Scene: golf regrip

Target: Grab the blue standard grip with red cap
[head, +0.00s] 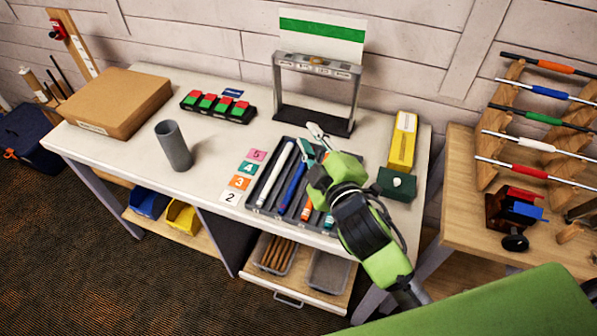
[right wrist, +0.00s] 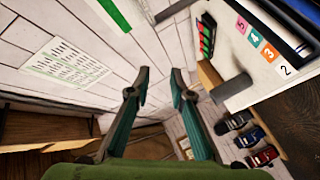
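The blue grip (head: 291,190) lies lengthwise in the dark tray (head: 250,206) on the white bench. Its near end looks reddish, but is too small to be sure it is a red cap. A white grip (head: 274,173) lies to its left, an orange-ended one (head: 307,210) and a teal-ended one (head: 329,220) to its right, partly hidden by my right arm. My right gripper (head: 316,139) is above the tray's far right part, apart from the blue grip. Its fingers (right wrist: 159,83) are spread and empty in the right wrist view. My left gripper is out of view.
A yellow box (head: 402,141) and dark green box (head: 397,185) are to the right. An open drawer (head: 318,298) sits below.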

